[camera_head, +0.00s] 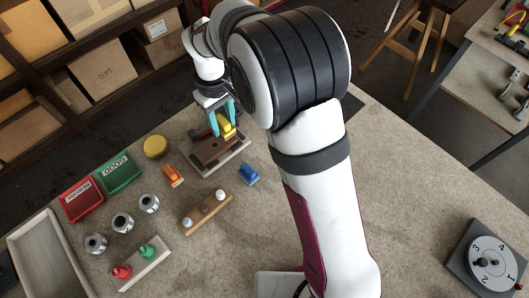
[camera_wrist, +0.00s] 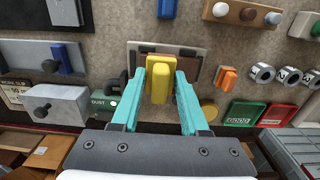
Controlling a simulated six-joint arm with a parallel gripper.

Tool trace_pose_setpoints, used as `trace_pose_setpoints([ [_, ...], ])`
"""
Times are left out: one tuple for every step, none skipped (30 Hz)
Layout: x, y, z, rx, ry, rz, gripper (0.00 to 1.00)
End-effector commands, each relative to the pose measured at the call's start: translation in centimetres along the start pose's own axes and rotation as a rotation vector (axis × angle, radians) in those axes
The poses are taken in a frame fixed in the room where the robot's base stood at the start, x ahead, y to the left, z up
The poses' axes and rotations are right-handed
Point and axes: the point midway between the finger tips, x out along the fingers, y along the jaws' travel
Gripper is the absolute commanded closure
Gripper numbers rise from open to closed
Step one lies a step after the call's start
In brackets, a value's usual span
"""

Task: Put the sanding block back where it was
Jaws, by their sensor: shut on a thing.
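The yellow sanding block (camera_head: 227,130) is between the two teal fingers of my gripper (camera_head: 223,119), which is shut on it. In the wrist view the yellow block (camera_wrist: 160,66) sits upright between the fingertips (camera_wrist: 166,65). It is over a brown board (camera_head: 207,150) that lies on a pale grey plate (camera_head: 230,163); I cannot tell whether the block touches the board. The fingers hide part of the board and block.
An orange piece (camera_head: 173,176) and a yellow disc (camera_head: 155,147) lie left of the plate, a blue piece (camera_head: 249,174) right of it. A wooden rack (camera_head: 206,213), green bin (camera_head: 119,173), red bin (camera_head: 83,200) and several metal cylinders (camera_head: 122,222) stand nearby. A numbered dial (camera_head: 488,262) is far right.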

Motion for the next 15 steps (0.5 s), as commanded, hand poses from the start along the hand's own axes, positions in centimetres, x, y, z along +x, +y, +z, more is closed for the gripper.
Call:
trace_pose_setpoints([
  [0.0, 2.0, 1.5, 0.009, -0.001, 0.000, 1.00],
  [-0.1, 3.2, 2.5, 0.010, -0.001, 0.000, 1.00],
  [0.0, 4.9, 4.0, 0.010, -0.001, 0.001, 1.00],
  [0.0, 6.0, 5.2, 0.010, -0.001, 0.000, 1.00],
  [0.0, 7.2, 6.5, 0.010, -0.001, 0.000, 1.00],
  [0.1, 8.6, 8.4, 0.011, -0.001, -0.001, 1.00],
  [0.1, 9.6, 9.8, 0.011, -0.001, -0.001, 1.00],
  [0.2, 10.5, 11.2, 0.010, 0.000, 0.000, 1.00],
  [0.3, 11.4, 13.0, 0.010, -0.001, -0.001, 1.00],
  [0.3, 11.9, 14.2, 0.009, 0.000, 0.000, 1.00],
  [0.4, 12.3, 15.3, 0.008, 0.000, -0.002, 1.00],
  [0.4, 12.8, 16.5, 0.007, 0.001, -0.001, 1.00],
  [0.5, 13.0, 17.2, 0.005, 0.001, -0.001, 1.00],
  [0.5, 13.2, 17.8, 0.006, 0.000, -0.002, 1.00],
  [0.6, 13.3, 18.4, 0.003, 0.001, -0.001, 1.00],
])
